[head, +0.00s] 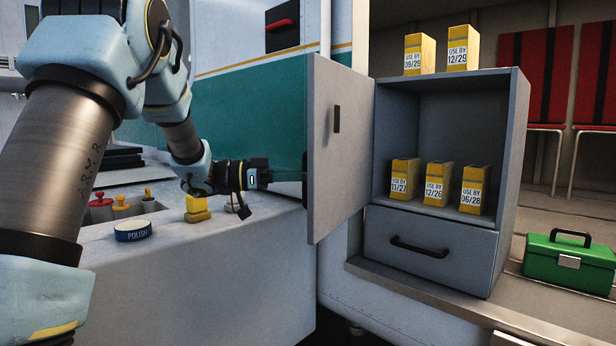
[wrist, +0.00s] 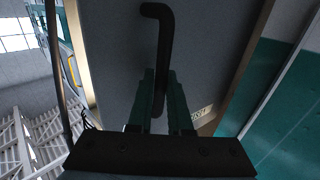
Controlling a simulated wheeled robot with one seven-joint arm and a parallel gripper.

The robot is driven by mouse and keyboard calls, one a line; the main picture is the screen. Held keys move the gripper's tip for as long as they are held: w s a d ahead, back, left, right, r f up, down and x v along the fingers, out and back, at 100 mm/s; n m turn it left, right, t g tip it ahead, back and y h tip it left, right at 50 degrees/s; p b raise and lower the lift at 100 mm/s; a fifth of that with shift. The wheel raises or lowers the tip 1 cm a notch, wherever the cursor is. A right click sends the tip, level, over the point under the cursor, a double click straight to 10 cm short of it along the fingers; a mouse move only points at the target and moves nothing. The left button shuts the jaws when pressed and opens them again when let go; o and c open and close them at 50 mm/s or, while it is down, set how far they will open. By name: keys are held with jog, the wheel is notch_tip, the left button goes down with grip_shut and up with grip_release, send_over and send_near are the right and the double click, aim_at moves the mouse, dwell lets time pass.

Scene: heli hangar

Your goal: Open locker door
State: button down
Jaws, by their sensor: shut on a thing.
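The grey locker (head: 513,150) stands at the right in the head view. Its door (head: 335,180) is swung wide out to the left, showing its inner face with a small dark latch piece. Inside are several yellow boxes, one of them in the middle (head: 439,183). My gripper (head: 290,176) reaches to the outer side of the door, whose edge hides the fingertips. In the wrist view, its two green fingers are closed around the black bar handle (wrist: 163,40) on the door's outer face (wrist: 205,50).
A drawer (head: 420,250) with a black handle is under the open compartment. Two yellow boxes (head: 457,48) stand on top. A green case (head: 569,266) lies to the right. A counter (head: 200,270) with a polish tin (head: 134,231) is under my arm.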

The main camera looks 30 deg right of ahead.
jog(key=c, duration=0.8)
grip_release()
jog(key=shift+c, duration=0.2)
jog(key=b+v, duration=0.3)
jog(key=v, duration=0.7)
jog(key=shift+w+a+b, duration=0.15)
jog(key=shift+a+b, duration=0.25)
